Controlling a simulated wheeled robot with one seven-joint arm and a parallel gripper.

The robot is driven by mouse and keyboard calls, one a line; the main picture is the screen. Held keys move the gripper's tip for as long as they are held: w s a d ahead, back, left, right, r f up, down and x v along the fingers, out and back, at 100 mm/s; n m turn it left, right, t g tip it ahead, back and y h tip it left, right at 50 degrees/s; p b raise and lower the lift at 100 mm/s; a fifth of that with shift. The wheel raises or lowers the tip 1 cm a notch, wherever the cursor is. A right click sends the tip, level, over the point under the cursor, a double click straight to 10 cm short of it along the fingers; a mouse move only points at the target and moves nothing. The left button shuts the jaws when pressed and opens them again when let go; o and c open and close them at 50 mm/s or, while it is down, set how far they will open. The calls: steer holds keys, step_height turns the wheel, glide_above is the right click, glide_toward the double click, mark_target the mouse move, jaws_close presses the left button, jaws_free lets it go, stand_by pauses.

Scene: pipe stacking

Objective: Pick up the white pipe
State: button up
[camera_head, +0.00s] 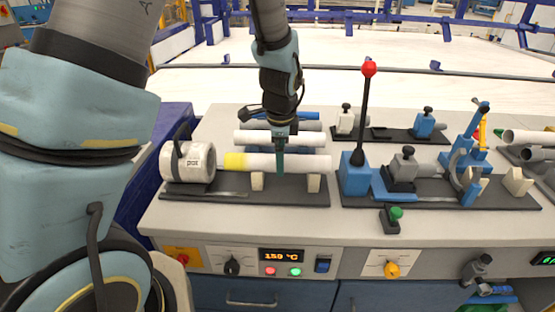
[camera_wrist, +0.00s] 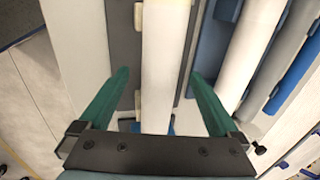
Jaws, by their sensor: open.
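A white pipe (camera_head: 305,162) with a yellow band at its left end lies level on two small cream supports, its left end at the grey heater drum. A second white pipe (camera_head: 256,136) lies behind it. My gripper (camera_head: 280,177) points down at the front pipe, and a teal finger covers part of it. In the wrist view my gripper (camera_wrist: 160,74) is open, with one finger on each side of the front white pipe (camera_wrist: 165,75) and a gap on both sides. The second white pipe (camera_wrist: 250,50) is to the right there, outside the fingers.
The heater drum (camera_head: 188,161) stands left of the pipe. A blue machine with a red-knobbed lever (camera_head: 369,69) stands close to the right. Grey (camera_wrist: 278,55) and blue (camera_wrist: 297,75) pipes lie beyond the second white pipe. Clamps and more pipes are further right.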

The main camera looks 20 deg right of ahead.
steer(key=shift+x, duration=0.8)
jaws_close()
